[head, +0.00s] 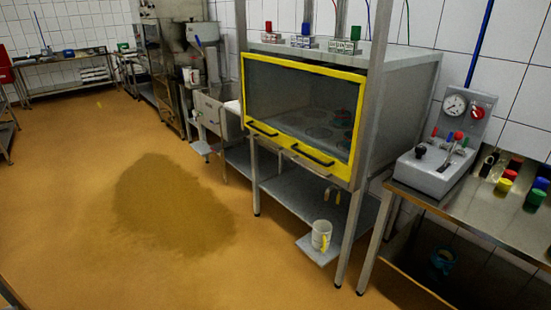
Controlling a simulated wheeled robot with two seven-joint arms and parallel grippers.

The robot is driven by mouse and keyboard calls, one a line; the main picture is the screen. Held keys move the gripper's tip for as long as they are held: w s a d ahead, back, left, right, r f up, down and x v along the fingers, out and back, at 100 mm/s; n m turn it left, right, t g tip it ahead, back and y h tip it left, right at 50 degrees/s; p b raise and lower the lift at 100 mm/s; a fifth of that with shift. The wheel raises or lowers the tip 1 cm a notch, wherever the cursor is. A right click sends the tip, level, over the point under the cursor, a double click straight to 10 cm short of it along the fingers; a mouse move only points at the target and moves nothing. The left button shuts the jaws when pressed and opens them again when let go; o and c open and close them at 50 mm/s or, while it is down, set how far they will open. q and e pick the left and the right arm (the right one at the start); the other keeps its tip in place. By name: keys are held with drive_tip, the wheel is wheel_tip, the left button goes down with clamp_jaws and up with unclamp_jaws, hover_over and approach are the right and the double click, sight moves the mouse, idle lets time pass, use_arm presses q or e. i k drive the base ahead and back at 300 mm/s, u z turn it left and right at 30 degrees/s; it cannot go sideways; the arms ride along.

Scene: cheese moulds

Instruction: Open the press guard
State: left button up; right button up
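The press (410,95) stands right of centre against the tiled wall, a grey box on a metal frame. Its guard (350,78) is a yellow-framed clear panel on the front, and it is down, covering the opening. Two dark handles sit along the guard's lower edge, a left handle (263,129) and a right handle (312,156). Round shapes show dimly through the panel. Neither of my grippers is in view.
A white mug (321,235) stands on a low step below the press. A control box (440,165) with gauge and levers sits on the right bench (500,215), beside several coloured pieces. The orange floor (70,190) at left is open, with a dark wet-looking patch (170,205).

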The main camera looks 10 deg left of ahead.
sight(343, 170)
drive_tip(key=u, duration=0.8)
drive_tip(key=i, duration=1.05)
drive_tip(key=u, duration=0.55)
